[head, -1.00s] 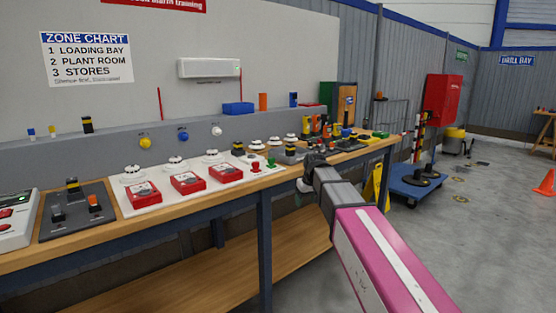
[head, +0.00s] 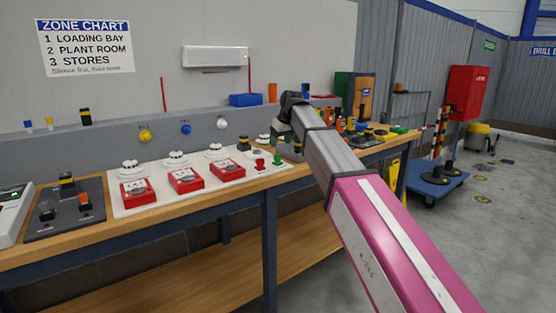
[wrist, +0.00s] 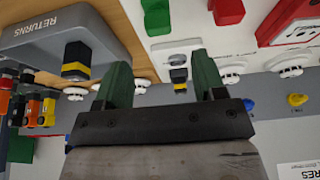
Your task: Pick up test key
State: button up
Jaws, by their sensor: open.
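No piece in view is clearly labelled as the test key. Small upright red (head: 260,164) and green (head: 277,160) pieces stand at the right end of the white board. In the wrist view, the green one (wrist: 158,17) and the red one (wrist: 226,10) are past my fingertips. A black-and-yellow piece (wrist: 178,78) on a white plate shows between my fingers; another black-and-yellow piece (wrist: 76,62) stands on the grey RETURNS tray (wrist: 30,32). My gripper (wrist: 163,65) is open and empty. In the head view it (head: 283,130) is over the bench, partly hidden by my wrist.
The white board (head: 155,206) carries several red call-point boxes (head: 186,180) and white detectors (head: 176,159). A dark tray (head: 65,215) with switches lies left. A grey ledge (head: 100,140) runs behind. Several small bottles and tools crowd the bench's right end.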

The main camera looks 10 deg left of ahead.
aim_at(278, 155)
jog(key=x, duration=0.7)
jog(key=shift+s+d+f, duration=0.25)
jog(key=shift+d+f, duration=0.05)
jog(key=shift+f, duration=0.1)
jog(key=shift+c, duration=0.3)
jog(key=c, duration=0.9)
